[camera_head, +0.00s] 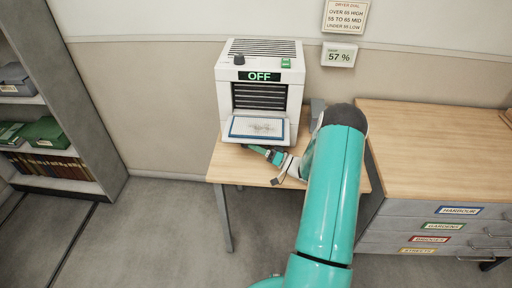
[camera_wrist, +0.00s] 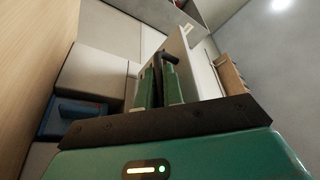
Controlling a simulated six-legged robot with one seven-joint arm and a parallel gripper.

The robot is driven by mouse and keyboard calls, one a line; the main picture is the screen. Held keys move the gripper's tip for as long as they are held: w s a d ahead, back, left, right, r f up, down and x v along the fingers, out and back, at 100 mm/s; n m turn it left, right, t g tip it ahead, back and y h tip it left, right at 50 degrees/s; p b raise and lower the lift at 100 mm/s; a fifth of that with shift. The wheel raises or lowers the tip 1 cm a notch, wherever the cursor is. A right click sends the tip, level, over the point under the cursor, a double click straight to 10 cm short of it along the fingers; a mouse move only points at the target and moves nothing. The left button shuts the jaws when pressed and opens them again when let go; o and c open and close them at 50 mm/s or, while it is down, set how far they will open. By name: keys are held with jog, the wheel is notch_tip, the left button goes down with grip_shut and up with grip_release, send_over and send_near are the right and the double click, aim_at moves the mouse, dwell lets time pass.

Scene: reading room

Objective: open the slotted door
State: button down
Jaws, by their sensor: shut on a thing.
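A white box-shaped dryer (camera_head: 261,65) with an OFF display stands on a small wooden table. Its front has a dark slotted area (camera_head: 260,97). Below that, a blue-rimmed panel (camera_head: 257,128) juts out at the front. I cannot tell which part is the slotted door. My gripper (camera_head: 257,150) is low at the dryer's front, just under the jutting panel. In the wrist view my gripper (camera_wrist: 160,88) is shut on a dark handle (camera_wrist: 170,57) beside a pale panel (camera_wrist: 197,68). The handle is hidden in the head view.
The small table (camera_head: 232,168) has little bare room. A wooden-topped drawer cabinet (camera_head: 435,145) stands to the right, a grey shelf unit (camera_head: 85,90) to the left. A blue object (camera_wrist: 72,115) shows in the wrist view. A sign (camera_head: 345,16) and a 57 % display (camera_head: 339,55) hang on the wall.

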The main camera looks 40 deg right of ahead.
jog(key=shift+d+r, duration=0.1)
jog(key=c, duration=1.5)
grip_release()
jog(key=v, duration=1.2)
jog(key=shift+s, duration=0.1)
